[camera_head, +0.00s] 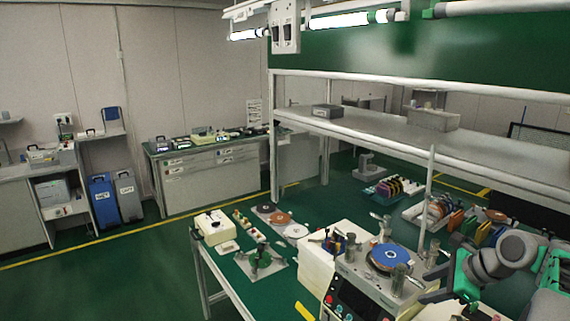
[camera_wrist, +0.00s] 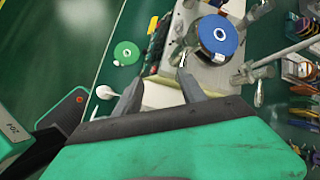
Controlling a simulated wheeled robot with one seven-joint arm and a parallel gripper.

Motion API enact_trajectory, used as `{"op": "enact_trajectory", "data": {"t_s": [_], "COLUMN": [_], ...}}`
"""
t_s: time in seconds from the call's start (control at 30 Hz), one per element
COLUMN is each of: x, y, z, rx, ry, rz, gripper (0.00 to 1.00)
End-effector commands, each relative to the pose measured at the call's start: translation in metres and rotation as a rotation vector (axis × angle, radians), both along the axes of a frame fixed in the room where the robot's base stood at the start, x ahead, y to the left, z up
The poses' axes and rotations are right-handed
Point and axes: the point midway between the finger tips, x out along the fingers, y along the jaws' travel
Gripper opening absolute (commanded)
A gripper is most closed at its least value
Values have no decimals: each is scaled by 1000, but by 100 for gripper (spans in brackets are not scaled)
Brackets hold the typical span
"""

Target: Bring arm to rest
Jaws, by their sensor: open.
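My arm (camera_head: 495,262), grey with green joints, is bent at the lower right of the head view, beside the lapping machine (camera_head: 360,290). In the wrist view my gripper (camera_wrist: 160,84) shows two dark fingers standing apart, with nothing between them. Beyond the fingertips are a pale block-like surface and part of the machine. The machine's blue disc (camera_head: 388,257) also shows in the wrist view (camera_wrist: 218,36), beyond the fingers and to the right. In the head view the fingertips are hard to make out.
The green bench carries a white box (camera_head: 213,228), a metal stand (camera_head: 262,262) and several discs. Racks of coloured plates (camera_head: 395,187) stand further right. A grey shelf (camera_head: 400,135) runs above the bench. Open green floor (camera_head: 110,280) lies to the left.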

Motion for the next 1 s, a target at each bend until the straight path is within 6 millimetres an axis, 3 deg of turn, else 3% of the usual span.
{"op": "enact_trajectory", "data": {"t_s": [0.13,0.27,0.4,0.5,0.6,0.7,1.0], "x": [6,-3,-43,-84,-118,-138,-145], "y": [56,116,190,225,240,245,244], "z": [2,0,-12,-26,-42,-52,-55], "rx": [-187,-407,-711,-911,-1055,-1135,-1162], "ry": [-35,-76,-136,-175,-203,-216,-218], "rz": [233,523,976,1308,1573,1733,1793], "gripper": [48,48,48,48,48,48,48]}}
